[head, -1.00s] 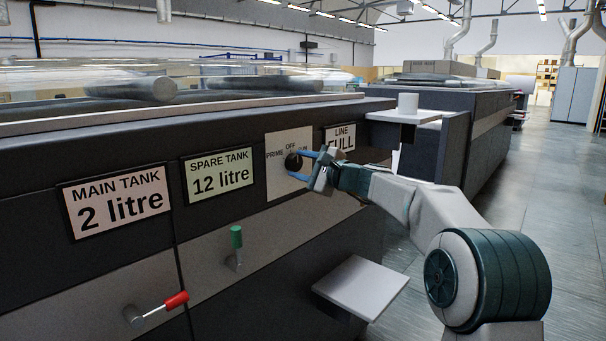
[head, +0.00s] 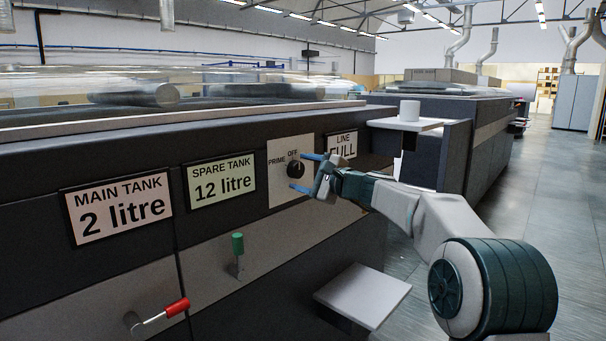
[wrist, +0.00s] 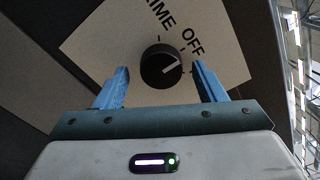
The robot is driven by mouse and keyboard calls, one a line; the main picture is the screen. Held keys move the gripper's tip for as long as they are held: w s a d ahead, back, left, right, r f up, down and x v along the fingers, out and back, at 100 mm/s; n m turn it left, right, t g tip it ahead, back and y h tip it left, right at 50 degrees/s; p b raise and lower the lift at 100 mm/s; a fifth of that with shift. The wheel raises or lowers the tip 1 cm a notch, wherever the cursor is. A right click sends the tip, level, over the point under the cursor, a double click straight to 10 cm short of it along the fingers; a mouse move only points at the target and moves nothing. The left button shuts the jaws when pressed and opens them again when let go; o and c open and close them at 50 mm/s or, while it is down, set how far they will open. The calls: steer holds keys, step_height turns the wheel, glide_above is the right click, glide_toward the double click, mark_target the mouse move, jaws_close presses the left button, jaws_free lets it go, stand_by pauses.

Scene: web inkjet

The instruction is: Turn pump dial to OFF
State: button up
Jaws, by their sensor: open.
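The black round pump dial (head: 296,169) sits on a pale plate (head: 277,193) on the machine's front. PRIME and OFF are readable on the plate; my gripper hides the label at the right. In the wrist view, the dial (wrist: 161,66) has a white pointer line slanting right and slightly up, toward the OFF side. I cannot tell if it lines up exactly with the OFF mark. My gripper (head: 303,173) is open and empty, just out from the plate. In the wrist view its blue fingers (wrist: 160,78) appear on either side of the dial, apart from it.
Signs read MAIN TANK 2 litre (head: 119,208), SPARE TANK 12 litre (head: 221,181) and LINE FULL (head: 342,146). A red-handled lever (head: 176,307) and a green-handled lever (head: 238,244) stick out below. Open floor lies right.

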steer(key=v, duration=1.3)
steer(key=shift+s, duration=0.25)
